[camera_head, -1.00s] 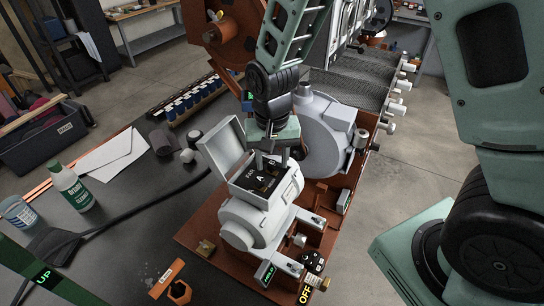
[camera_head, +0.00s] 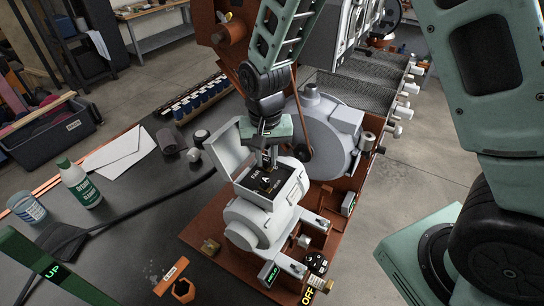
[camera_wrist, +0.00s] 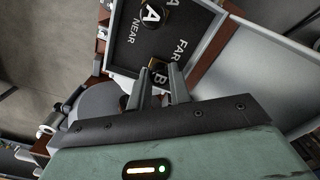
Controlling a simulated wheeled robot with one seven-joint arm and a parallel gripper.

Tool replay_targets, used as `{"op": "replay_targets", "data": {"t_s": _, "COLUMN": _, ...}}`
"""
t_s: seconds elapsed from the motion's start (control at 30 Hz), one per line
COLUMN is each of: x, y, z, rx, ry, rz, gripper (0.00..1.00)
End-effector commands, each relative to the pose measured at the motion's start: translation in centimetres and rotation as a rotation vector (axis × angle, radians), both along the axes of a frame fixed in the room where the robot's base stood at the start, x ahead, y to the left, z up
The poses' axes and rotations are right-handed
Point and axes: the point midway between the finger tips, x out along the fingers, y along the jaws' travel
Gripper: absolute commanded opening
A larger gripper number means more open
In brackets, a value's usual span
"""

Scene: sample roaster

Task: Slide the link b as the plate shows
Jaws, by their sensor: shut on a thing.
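The grey terminal box (camera_head: 292,187) on the white motor stands open, its lid (camera_head: 230,148) tilted up at the left. Inside is a black board marked FAR and NEAR, seen in the wrist view (camera_wrist: 172,28). Link A (camera_head: 265,179) has a round black cap with a white A; it also shows in the wrist view (camera_wrist: 151,13). Link B (camera_wrist: 160,72) is a similar dark piece with a brass-coloured edge. My gripper (camera_head: 267,161) points down into the box, its fingers shut on link B. The fingers hide part of B. I cannot make out B's exact slide position.
A grey blower housing (camera_head: 325,140) stands close behind the box. A lit green display (camera_head: 267,273) and a knob marked OFF (camera_head: 316,262) are in front.

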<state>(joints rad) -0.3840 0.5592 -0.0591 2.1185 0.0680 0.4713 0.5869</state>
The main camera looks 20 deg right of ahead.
Motion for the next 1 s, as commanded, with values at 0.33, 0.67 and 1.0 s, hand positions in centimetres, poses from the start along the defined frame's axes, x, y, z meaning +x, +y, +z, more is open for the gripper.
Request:
{"op": "replay_targets", "data": {"t_s": 0.33, "x": 0.3, "y": 0.1, "z": 0.1, "rx": 0.004, "ry": -0.009, "rz": 0.000, "gripper": 0.43}}
{"op": "replay_targets", "data": {"t_s": 0.67, "x": 0.3, "y": 0.2, "z": 1.3, "rx": 0.004, "ry": -0.011, "rz": 0.001, "gripper": 0.43}}
{"op": "replay_targets", "data": {"t_s": 1.0, "x": 0.3, "y": 0.1, "z": 8.6, "rx": 0.007, "ry": -0.015, "rz": -0.001, "gripper": 0.43}}
